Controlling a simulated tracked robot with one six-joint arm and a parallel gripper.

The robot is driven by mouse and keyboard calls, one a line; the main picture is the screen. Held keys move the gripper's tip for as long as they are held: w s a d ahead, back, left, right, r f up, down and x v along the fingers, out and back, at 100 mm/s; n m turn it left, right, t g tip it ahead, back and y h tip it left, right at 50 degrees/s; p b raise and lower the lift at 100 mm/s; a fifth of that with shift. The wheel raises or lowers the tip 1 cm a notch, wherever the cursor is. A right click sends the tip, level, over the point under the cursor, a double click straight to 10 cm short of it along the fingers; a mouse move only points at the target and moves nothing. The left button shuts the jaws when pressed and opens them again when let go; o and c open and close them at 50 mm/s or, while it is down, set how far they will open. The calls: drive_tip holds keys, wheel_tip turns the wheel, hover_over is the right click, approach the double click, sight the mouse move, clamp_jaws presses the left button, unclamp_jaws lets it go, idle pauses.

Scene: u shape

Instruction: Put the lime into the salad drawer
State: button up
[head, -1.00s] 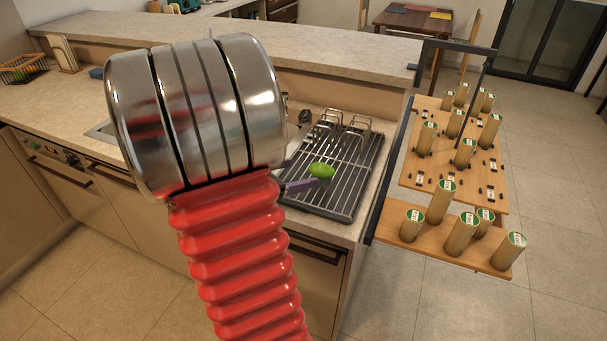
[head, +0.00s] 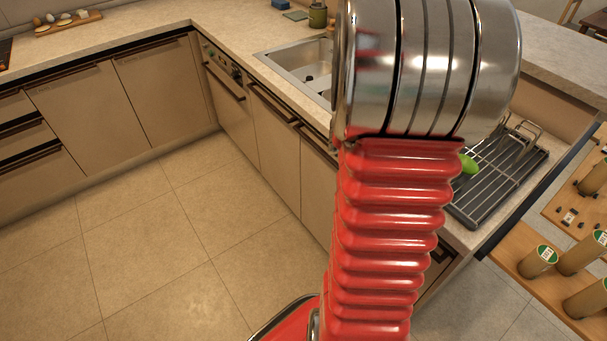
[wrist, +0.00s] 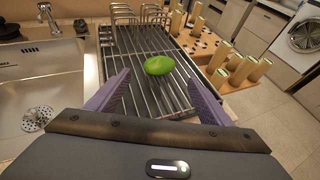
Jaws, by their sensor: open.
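The green lime (head: 468,164) shows at the right edge of my red arm in the head view. In the wrist view the lime (wrist: 159,65) is on or just above the wire dish rack (wrist: 125,75), ahead of my fingertips and roughly centred between them. My gripper (wrist: 156,88) is open, with its two purple fingers apart and nothing between them. In the head view my arm hides the gripper. I cannot make out the salad drawer in either view.
The dish rack (head: 488,208) stands on the counter's right end, beside the sink (head: 295,60). A wooden shelf with several cardboard tubes (head: 538,262) is to the right. Closed cabinets (head: 95,120) line the left. The tiled floor (head: 165,250) is clear.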

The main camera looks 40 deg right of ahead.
drive_tip(key=w+a+r+m+t+y, duration=0.2)
drive_tip(key=w+a+m+t+y, duration=0.2)
drive_tip(key=a, duration=1.1)
drive_tip(key=w+a+r+m+t+y, duration=0.3)
drive_tip(key=w+a+m+t+y, duration=0.1)
drive_tip(key=a, duration=1.2)
drive_tip(key=w+a+r+m+t+y, duration=0.2)
drive_tip(key=w+a+m+t+y, duration=0.1)
drive_tip(key=a, duration=1.2)
drive_tip(key=shift+w+a+r+m+t+y, duration=0.2)
drive_tip(key=shift+w+r+m+t+y, duration=0.15)
drive_tip(key=shift+w+m+t, duration=0.3)
drive_tip(key=shift+w, duration=0.1)
drive_tip(key=shift+c, duration=0.7)
drive_tip(key=shift+c, duration=1.1)
